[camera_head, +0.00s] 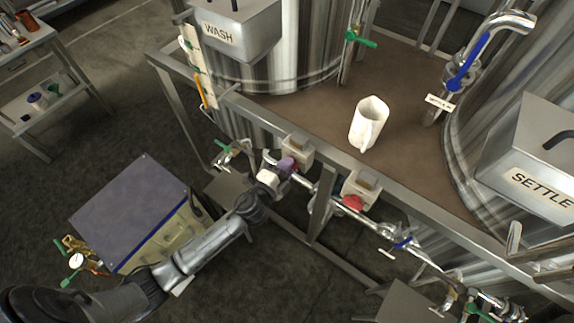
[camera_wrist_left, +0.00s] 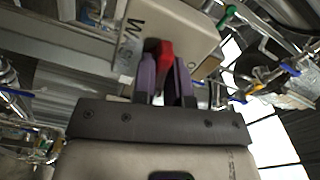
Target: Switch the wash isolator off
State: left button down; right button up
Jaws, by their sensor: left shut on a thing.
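The wash isolator is a beige box (camera_head: 299,148) on the frame rail below the deck edge. In the left wrist view its box (camera_wrist_left: 190,30) fills the top, with a partly visible label (camera_wrist_left: 130,45) that starts with W. Its red handle (camera_wrist_left: 166,58) sticks out between the purple fingers of my left gripper (camera_wrist_left: 166,72). In the head view my left gripper (camera_head: 287,166) is at the front of this box and hides the handle. The gripper is shut on the red handle. My right gripper is not in view.
A second isolator box (camera_head: 362,184) with a red knob (camera_head: 352,202) is close on the right. Pipes with a blue-handled valve (camera_head: 402,243) run below the rail. A white jug (camera_head: 369,123) stands on the deck. A blue-topped cabinet (camera_head: 130,208) is left of my arm.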

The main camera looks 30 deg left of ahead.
pick_arm(q)
jog(key=shift+m+p, duration=0.3)
jog(key=shift+m, duration=1.3)
jog(key=c, duration=1.1)
grip_release()
jog(key=shift+c, duration=0.2)
jog(key=shift+s, duration=0.1)
jog(key=s+a+b, duration=0.1)
jog(key=s, duration=1.2)
jog(key=shift+s, duration=0.3)
